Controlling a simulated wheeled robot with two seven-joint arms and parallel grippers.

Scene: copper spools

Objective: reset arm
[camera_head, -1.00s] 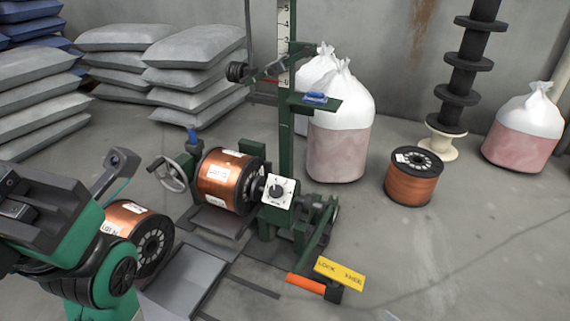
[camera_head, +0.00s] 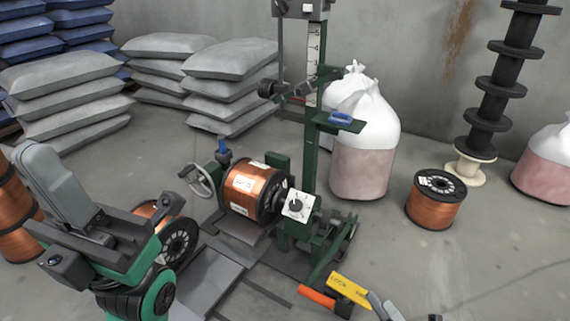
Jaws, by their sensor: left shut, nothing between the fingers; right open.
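My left gripper (camera_head: 45,165) is at the left, its grey fingers together and pointing up, with nothing seen between them. Its green and black arm comes in from the bottom left. My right gripper (camera_head: 404,307) shows only partly at the bottom edge, with its grey fingertips apart beside the yellow sign. A copper spool (camera_head: 243,185) sits on the green machine (camera_head: 311,150), apart from both grippers. Another copper spool (camera_head: 178,243) on the floor is partly hidden behind my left arm. A third copper spool (camera_head: 15,220) is cut off at the left edge.
The machine has an orange handle (camera_head: 317,299) and a yellow sign (camera_head: 348,288) near my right gripper. A copper spool (camera_head: 433,209) stands on open floor at the right. White sacks (camera_head: 365,150), black stacked spools (camera_head: 480,110) and grey bags (camera_head: 235,90) stand behind.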

